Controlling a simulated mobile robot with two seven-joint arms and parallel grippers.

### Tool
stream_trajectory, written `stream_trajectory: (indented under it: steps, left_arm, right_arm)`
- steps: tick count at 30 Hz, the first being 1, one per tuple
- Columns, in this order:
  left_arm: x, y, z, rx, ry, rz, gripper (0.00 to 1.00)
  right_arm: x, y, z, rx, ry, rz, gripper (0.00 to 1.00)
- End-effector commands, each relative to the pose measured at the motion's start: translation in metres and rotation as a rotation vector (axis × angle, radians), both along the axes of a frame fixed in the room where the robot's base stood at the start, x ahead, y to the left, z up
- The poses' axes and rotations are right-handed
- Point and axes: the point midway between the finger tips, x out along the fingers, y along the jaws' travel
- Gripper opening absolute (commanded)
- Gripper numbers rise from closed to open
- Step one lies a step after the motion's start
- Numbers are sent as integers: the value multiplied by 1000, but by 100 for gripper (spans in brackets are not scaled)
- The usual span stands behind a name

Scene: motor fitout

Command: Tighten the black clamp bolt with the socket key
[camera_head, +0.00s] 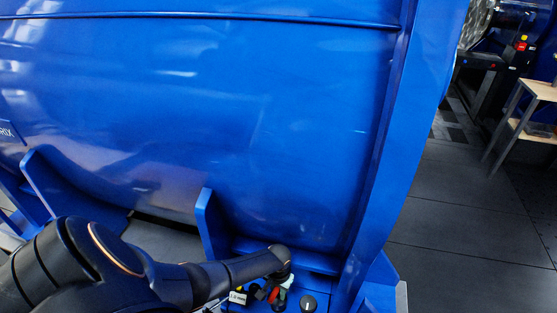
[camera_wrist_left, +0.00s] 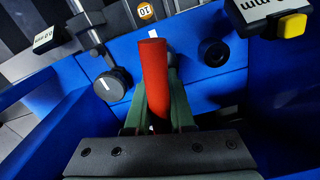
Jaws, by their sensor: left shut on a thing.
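A red handle (camera_wrist_left: 157,80), likely the socket key's, stands between the green fingers of my left gripper (camera_wrist_left: 160,118), which is shut on it. Its lower end is hidden by the fingers and wrist. In the head view the left gripper (camera_head: 274,287) is low in the middle, by the blue motor's foot, with a bit of red (camera_head: 273,295) showing. Two black round parts sit on the blue surface: one with a white mark (camera_wrist_left: 113,85) left of the handle, and a plain one with a dark centre (camera_wrist_left: 213,52) to its right. I cannot tell which is the clamp bolt.
The large blue motor housing (camera_head: 200,120) fills most of the head view, with upright blue ribs (camera_head: 211,228) near my arm. White "mm" labels (camera_wrist_left: 262,12) stand close by, one with a yellow block (camera_wrist_left: 292,26). Open grey floor (camera_head: 465,210) and a wooden-topped table (camera_head: 541,89) lie right.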

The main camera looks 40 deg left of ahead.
Motion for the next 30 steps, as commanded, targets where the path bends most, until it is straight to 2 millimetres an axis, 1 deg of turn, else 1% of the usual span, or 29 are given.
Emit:
stream_trajectory:
  steps: [8,30]
  left_arm:
    - [1,1,-1,1,-2,0,0]
    - [1,0,-16,1,-2,0,0]
  right_arm:
    - [0,0,-2,0,1,0,50]
    - [0,0,-15,0,0,1,50]
